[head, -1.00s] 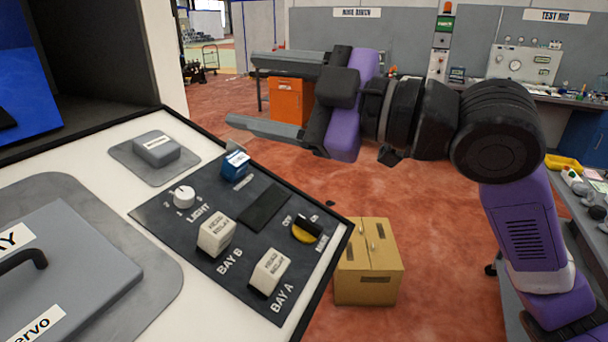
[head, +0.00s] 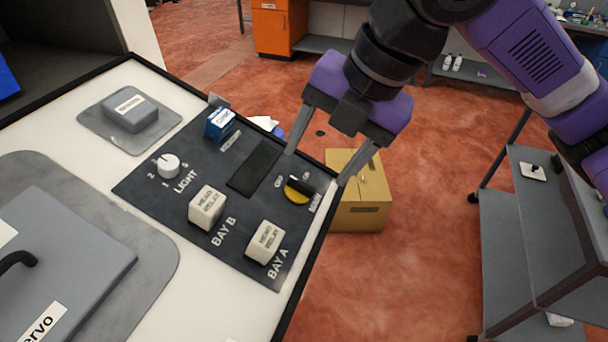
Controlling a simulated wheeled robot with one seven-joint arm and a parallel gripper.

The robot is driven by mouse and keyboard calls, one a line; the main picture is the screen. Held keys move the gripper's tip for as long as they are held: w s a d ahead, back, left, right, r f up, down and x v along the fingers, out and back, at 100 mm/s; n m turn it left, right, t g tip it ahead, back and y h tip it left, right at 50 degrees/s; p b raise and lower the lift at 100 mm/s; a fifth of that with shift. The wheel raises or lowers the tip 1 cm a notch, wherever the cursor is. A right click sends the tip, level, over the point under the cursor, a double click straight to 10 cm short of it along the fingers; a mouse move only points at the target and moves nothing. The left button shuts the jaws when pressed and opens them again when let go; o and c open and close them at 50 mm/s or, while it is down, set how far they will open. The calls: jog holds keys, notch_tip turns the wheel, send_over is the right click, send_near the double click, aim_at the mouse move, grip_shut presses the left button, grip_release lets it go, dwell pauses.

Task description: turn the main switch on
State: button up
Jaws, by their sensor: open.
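The main switch (head: 298,191) is a yellow round knob with a dark handle on the dark control panel (head: 150,189). It sits near the panel's right edge, beside the labels MAIN and OFF. The handle's exact setting is too small to tell. My gripper (head: 317,168) is open and points down toward the panel. Its two grey fingers are on either side of the switch in the picture, one to the upper left and one to the right. They look a little above it, and I cannot tell whether they touch anything.
Two white relay blocks (head: 207,208), a white light knob (head: 168,166) and a blue block (head: 220,123) stand up from the panel near the switch. A cardboard box (head: 362,215) is on the floor beyond the panel's edge. A grey shelf cart (head: 508,240) stands at right.

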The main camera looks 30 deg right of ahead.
aim_at(303, 183)
jog(key=x, duration=0.6)
jog(key=shift+w+a+f, duration=0.1)
jog(key=shift+f, duration=0.15)
jog(key=c, duration=1.4)
jog(key=shift+p, duration=0.3)
